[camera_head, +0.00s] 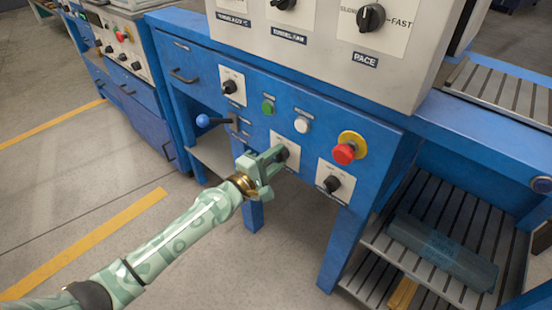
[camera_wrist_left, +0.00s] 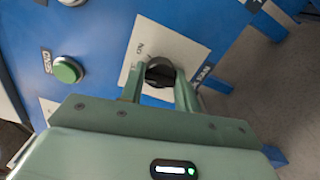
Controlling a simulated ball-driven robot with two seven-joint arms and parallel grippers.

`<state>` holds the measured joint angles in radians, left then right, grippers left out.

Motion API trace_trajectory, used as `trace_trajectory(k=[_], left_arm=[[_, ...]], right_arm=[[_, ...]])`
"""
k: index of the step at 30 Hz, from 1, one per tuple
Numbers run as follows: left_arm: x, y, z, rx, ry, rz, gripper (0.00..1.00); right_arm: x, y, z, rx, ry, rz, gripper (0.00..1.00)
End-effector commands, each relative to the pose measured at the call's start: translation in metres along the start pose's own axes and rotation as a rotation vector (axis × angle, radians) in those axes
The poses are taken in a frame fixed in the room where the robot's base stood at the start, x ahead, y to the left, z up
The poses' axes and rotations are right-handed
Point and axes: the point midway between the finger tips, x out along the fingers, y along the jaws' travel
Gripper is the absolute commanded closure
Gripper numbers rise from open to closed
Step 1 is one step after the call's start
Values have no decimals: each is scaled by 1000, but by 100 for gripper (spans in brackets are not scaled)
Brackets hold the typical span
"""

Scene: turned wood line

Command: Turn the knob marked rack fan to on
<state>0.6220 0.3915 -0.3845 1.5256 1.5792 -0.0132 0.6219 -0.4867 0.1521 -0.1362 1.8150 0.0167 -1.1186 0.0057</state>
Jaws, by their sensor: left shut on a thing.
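A black knob (camera_head: 284,153) sits on a white plate on the front of the blue panel, and my left gripper (camera_head: 274,162) is at it. In the left wrist view the same knob (camera_wrist_left: 160,71) lies between the two fingers of my left gripper (camera_wrist_left: 158,82), which is shut on it. The word ON shows on the plate (camera_wrist_left: 183,46) at the upper left of the knob. A dark label at the plate's right is partly hidden by a finger. I cannot tell clearly which way the knob points. My right gripper is not in view.
Around the knob are a green button (camera_head: 268,107), a white button (camera_head: 302,124), a red emergency button (camera_head: 344,153) and two other black knobs (camera_head: 229,87) (camera_head: 332,184). A blue-ball lever (camera_head: 203,120) sticks out at the left. A slatted shelf (camera_head: 447,215) is at lower right.

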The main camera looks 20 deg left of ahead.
Motion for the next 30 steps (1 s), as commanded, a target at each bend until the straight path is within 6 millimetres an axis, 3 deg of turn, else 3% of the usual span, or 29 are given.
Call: trace_trajectory(k=[10, 18, 30], left_arm=[[0, -2, 0, 331, -4, -5, 91], [-1, -2, 0, 544, -5, -5, 91], [-1, -4, 0, 707, -6, -7, 91]], right_arm=[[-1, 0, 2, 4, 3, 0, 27], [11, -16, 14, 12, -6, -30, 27], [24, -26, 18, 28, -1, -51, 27]])
